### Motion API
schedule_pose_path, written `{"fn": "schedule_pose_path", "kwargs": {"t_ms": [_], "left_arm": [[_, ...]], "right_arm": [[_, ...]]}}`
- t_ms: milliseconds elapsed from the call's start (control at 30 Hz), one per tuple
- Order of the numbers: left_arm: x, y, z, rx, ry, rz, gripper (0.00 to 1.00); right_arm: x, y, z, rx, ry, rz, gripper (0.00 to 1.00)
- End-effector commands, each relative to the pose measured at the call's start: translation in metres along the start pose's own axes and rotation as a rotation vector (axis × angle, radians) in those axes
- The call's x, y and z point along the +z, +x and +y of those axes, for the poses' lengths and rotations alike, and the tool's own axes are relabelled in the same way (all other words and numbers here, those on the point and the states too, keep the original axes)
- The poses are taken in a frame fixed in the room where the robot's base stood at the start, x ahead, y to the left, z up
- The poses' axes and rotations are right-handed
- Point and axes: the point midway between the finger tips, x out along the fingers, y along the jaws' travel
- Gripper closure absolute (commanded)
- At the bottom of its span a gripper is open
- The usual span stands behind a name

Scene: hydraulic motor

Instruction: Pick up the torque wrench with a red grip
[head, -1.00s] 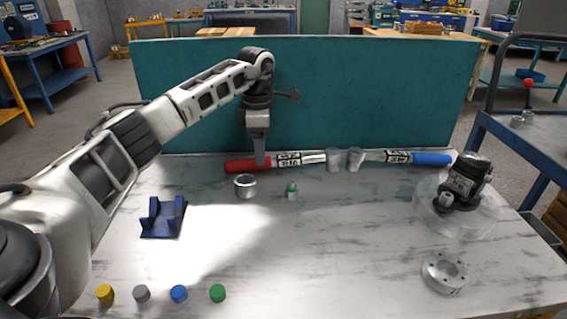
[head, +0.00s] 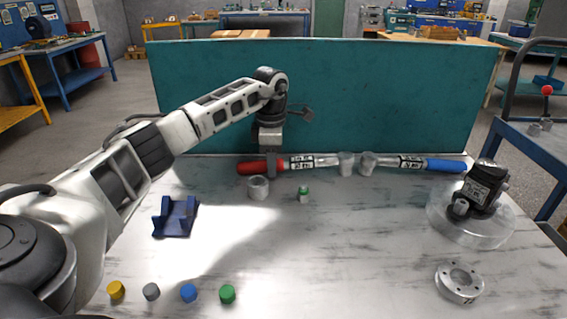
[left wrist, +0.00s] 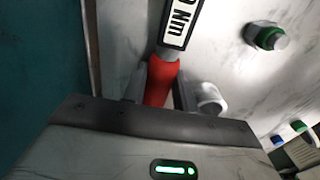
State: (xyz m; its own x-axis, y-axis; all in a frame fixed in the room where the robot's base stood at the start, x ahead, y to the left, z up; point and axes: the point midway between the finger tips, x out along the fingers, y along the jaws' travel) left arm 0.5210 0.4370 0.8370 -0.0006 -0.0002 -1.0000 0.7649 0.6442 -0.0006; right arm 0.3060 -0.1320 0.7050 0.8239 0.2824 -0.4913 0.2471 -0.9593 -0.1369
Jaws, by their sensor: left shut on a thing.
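The torque wrench with a red grip (head: 252,167) lies along the back of the table, in front of the teal panel. Its red grip is at the left and its silver head at the right. My left gripper (head: 271,168) reaches down over it and is shut on the red grip. In the left wrist view the red grip (left wrist: 161,82) sits between the fingers, with the labelled shaft (left wrist: 180,22) running away from them. A second torque wrench with a blue grip (head: 445,165) lies in line to the right. My right gripper is not in view.
A metal ring (head: 258,187) and a small green-topped part (head: 303,194) lie just in front of the wrench. A blue cradle (head: 175,217) stands at left. Coloured caps (head: 188,293) line the front. A motor (head: 482,187) and a flanged disc (head: 460,281) are at right. The teal panel (head: 330,90) blocks the back.

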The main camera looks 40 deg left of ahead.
Motion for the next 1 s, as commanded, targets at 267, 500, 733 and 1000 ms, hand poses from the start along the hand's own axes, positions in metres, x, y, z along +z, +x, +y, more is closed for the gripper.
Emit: {"fn": "schedule_pose_path", "kwargs": {"t_ms": [267,500,733,1000], "left_arm": [[0.001,-0.024,0.001,0.006,0.000,-0.005,1.00],[0.011,-0.069,-0.027,0.007,0.007,-0.006,1.00],[0.026,-0.104,-0.074,0.005,0.008,-0.002,1.00],[0.041,-0.126,-0.117,0.005,0.003,-0.004,1.00]], "right_arm": [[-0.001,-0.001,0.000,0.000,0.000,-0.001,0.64],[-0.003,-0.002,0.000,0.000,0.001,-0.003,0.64],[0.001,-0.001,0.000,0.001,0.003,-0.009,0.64],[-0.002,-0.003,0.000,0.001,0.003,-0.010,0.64]]}}
